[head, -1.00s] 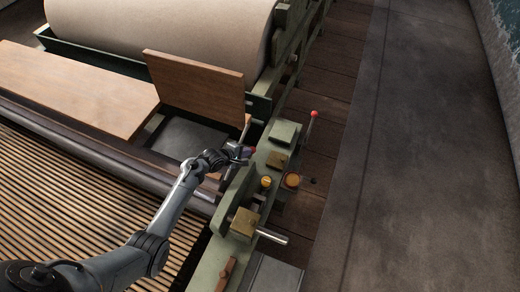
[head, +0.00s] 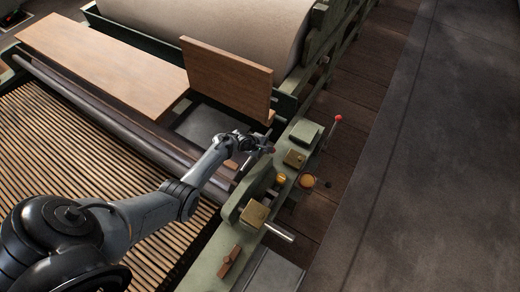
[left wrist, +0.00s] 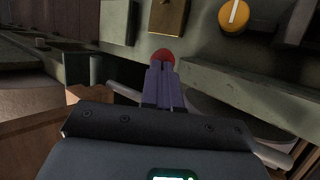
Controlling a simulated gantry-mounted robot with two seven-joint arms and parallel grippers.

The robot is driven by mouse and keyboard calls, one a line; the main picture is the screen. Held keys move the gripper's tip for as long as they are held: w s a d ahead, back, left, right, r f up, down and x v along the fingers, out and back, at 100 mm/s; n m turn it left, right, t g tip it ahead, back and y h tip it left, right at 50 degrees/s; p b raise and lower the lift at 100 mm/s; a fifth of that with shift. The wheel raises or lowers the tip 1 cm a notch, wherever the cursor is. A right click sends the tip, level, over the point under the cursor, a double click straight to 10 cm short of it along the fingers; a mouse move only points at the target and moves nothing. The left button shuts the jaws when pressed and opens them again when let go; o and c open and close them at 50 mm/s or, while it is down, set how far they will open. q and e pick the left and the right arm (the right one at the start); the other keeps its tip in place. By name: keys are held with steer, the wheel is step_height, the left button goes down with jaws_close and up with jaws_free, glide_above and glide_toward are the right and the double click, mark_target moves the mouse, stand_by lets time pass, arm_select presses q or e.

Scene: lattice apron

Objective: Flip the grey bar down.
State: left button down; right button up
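My left gripper (head: 266,149) is over the inner edge of the green side frame (head: 222,262). In the left wrist view its two fingers (left wrist: 163,75) are close together, with a red knob (left wrist: 163,57) just beyond their tips. I cannot tell whether they touch the knob. A grey bar (left wrist: 274,156) runs slanting behind the fingers in the left wrist view, partly hidden by the gripper body. My right gripper is not in view.
A wooden panel (head: 228,80) stands upright behind the gripper, beside a flat wooden board (head: 100,65). A red-tipped lever (head: 331,130), a yellow knob (head: 280,178) and brass blocks (head: 254,213) are on or near the side frame. The dark floor (head: 440,150) at right is clear.

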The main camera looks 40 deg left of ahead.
arm_select(q)
steer(key=shift+s+a+f, duration=0.15)
steer(key=shift+s+f, duration=0.25)
steer(key=shift+f, duration=0.2)
steer(key=w+r+p+v, duration=0.1)
steer(key=p+v, duration=0.6)
steer(key=v, duration=0.7)
steer(key=shift+w+r+p, duration=0.3)
steer(key=shift+r+p, duration=0.05)
steer(key=shift+f, duration=0.1)
